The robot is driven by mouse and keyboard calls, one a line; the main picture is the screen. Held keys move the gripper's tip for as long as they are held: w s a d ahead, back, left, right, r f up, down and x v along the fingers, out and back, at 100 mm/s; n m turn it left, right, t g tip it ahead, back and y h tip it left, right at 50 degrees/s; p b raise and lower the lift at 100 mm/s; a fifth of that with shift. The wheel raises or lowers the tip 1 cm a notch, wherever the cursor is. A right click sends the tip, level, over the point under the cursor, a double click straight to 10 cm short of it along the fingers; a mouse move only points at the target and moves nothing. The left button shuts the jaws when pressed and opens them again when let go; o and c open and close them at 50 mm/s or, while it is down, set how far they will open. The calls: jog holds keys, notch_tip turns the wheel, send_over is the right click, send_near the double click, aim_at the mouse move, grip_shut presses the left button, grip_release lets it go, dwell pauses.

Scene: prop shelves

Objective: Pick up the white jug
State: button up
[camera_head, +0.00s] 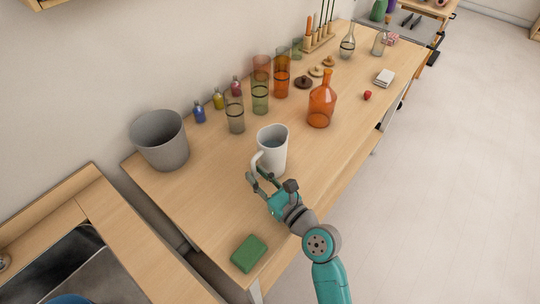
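The white jug (273,150) stands upright on the wooden counter, near its middle. Its handle (257,163) faces the lower left of the picture. My gripper (264,178) is just in front of the jug, near the base of the handle. Its dark fingers look spread apart, with nothing seen held between them. I cannot tell whether a finger touches the handle.
An orange bottle (321,104) stands right of the jug, and a clear glass (235,112) behind it. A grey bucket (160,140) is at the left. A green sponge (248,253) lies near the front end. The counter (200,205) is bare left of my gripper.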

jog(key=shift+x, duration=1.05)
grip_shut()
jog(key=shift+r, duration=0.1)
notch_tip(320, 180, up, 10)
jog(key=shift+f, duration=0.1)
